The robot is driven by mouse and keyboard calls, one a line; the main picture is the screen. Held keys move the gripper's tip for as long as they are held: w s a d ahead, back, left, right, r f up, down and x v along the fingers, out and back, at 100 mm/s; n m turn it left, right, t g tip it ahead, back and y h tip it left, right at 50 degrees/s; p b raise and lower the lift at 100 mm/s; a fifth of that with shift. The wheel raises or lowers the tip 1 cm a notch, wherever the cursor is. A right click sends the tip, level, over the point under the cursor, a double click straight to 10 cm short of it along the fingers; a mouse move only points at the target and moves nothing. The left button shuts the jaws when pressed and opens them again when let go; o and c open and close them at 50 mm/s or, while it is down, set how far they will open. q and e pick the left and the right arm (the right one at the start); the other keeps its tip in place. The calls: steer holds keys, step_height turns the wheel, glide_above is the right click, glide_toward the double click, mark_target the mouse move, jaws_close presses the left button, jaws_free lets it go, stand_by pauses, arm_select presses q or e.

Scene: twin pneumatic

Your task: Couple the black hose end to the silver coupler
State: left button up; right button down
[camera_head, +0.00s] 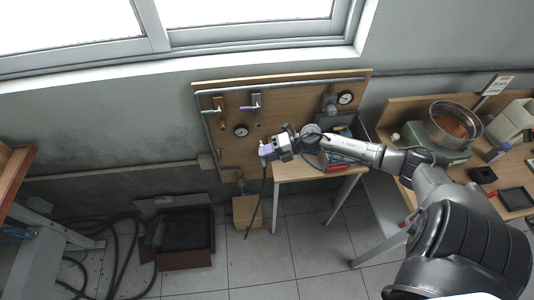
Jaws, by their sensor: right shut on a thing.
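My right gripper (272,150) reaches in from the right and is shut on the black hose end (265,151), which has a purple part. The black hose (263,188) hangs down from it towards the floor. A silver coupler with a purple part (257,103) sticks out of the wooden wall board, above and slightly left of the gripper. The hose end is apart from it. My left gripper is not in view.
The wooden board (290,110) carries pipes and two gauges, one low at left (241,131) and one at upper right (345,97). A small table (300,172) stands below my right arm. A workbench (400,110) with a bowl (453,124) is at right.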

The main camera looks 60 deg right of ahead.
steer(key=shift+r, duration=0.1)
steer(key=w+d+b, duration=0.3)
steer(key=d+b, duration=0.1)
steer(key=shift+w+d, duration=0.15)
steer(key=shift+w, duration=0.25)
stand_by(0.5)
stand_by(0.7)
steer(key=shift+p, duration=0.3)
stand_by(0.4)
stand_by(0.6)
steer(key=shift+w+d+b, duration=0.3)
steer(key=shift+w+d, duration=0.1)
stand_by(0.4)
